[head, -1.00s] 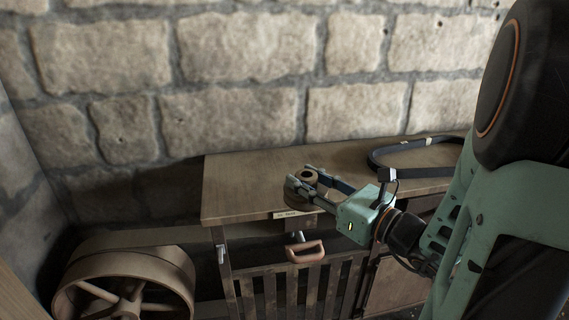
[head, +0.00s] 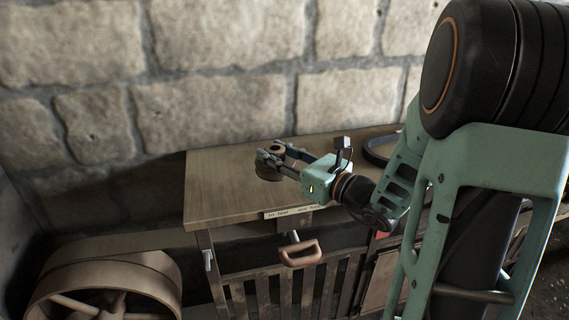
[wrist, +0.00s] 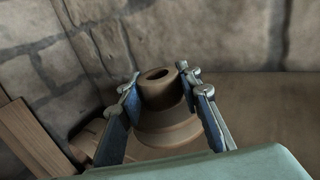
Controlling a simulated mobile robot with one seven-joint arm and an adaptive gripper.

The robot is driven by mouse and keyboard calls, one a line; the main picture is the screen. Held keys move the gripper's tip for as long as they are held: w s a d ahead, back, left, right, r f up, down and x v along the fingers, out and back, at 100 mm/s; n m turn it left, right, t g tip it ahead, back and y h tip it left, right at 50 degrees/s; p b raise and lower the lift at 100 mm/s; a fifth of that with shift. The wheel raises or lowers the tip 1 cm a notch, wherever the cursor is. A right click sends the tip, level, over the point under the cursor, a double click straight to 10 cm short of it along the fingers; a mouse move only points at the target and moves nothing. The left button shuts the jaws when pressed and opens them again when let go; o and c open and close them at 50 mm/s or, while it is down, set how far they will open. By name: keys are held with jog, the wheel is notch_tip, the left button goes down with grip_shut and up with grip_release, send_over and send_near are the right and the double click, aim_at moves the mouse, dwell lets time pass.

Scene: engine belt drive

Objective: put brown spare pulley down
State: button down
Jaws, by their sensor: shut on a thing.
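The brown spare pulley (head: 268,173) is a small stepped cylinder with a hole in its top. My gripper (head: 270,157) is shut on it, over the left half of the wooden bench top (head: 220,194). In the wrist view the pulley (wrist: 164,118) stands about upright, with the two blue-grey fingers of my gripper (wrist: 163,80) on either side of its narrow upper part. Its wider lower part hangs below the fingers. I cannot tell whether its underside touches the bench top.
A black belt (head: 377,151) lies at the bench's right part. A large brown wheel (head: 105,283) with a belt stands at the lower left. A handle (head: 300,254) sticks out below the bench's labelled front edge. A stone wall (head: 215,105) rises behind. The bench's left end is clear.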

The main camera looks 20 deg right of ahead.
jog(key=w+f+b, duration=0.2)
jog(key=w+f, duration=0.1)
jog(key=w+a+f+b, duration=0.1)
jog(key=w+f, duration=0.1)
jog(key=shift+w+f+b, duration=0.1)
jog(key=shift+w+b, duration=0.1)
jog(key=shift+b, duration=0.2)
jog(key=f+b, duration=0.2)
jog(key=f, duration=0.1)
jog(key=shift+w+f, duration=0.1)
jog(key=shift+w, duration=0.25)
jog(key=shift+f+b, duration=0.3)
jog(key=shift+b, duration=0.1)
jog(key=shift+f, duration=0.15)
jog(key=c, duration=1.4)
grip_release()
jog(key=shift+s+f, duration=0.1)
jog(key=shift+f, duration=0.05)
jog(key=v, duration=1.2)
jog(key=shift+b, duration=0.3)
